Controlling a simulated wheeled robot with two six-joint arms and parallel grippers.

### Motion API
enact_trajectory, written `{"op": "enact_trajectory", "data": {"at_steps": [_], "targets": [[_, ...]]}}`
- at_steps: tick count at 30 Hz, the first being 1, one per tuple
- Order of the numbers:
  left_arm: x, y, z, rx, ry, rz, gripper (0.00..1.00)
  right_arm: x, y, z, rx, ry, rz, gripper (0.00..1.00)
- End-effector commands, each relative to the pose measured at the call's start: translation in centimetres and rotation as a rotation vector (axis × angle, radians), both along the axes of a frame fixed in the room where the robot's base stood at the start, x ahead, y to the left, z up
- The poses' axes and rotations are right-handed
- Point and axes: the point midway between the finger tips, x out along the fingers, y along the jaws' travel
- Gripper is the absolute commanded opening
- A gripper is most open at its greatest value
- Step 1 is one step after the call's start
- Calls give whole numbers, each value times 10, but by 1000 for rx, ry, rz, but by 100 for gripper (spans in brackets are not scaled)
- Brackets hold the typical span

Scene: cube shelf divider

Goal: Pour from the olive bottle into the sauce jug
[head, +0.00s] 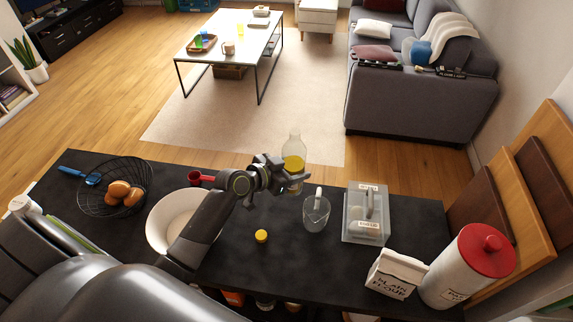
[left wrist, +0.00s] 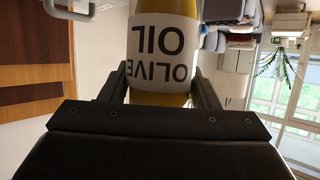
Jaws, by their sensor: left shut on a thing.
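The olive bottle (head: 294,152) is clear with yellow oil and looks upright in the head view, its top uncapped as far as I can see. My left gripper (head: 285,180) is shut around its lower part, and the fingers hide some of it. In the left wrist view, the olive bottle (left wrist: 162,50) sits between the fingers of my left gripper (left wrist: 160,92), its OLIVE OIL label upside down. The clear sauce jug (head: 316,214) stands on the dark counter, just right of and nearer than the bottle. My right gripper is not in view.
A yellow cap (head: 261,236) lies on the counter (head: 285,265) left of the jug. A clear lidded box (head: 351,226) stands close right of the jug.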

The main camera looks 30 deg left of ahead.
Motion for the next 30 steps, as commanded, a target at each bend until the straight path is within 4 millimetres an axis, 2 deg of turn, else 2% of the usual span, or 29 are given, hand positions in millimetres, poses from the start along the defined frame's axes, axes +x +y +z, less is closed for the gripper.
{"op": "enact_trajectory", "data": {"at_steps": [6, 18, 20, 22, 30], "targets": [[2, 7, -35, 71, -16, 2, 19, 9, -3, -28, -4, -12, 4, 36], [4, 22, -96, 229, -47, 3, 19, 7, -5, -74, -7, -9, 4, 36], [6, 28, -87, 312, -65, 3, 19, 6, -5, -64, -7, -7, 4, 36], [7, 36, -90, 408, -83, 3, 19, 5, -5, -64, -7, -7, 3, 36], [11, 57, -107, 739, -149, 3, 19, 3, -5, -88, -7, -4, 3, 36]]}}
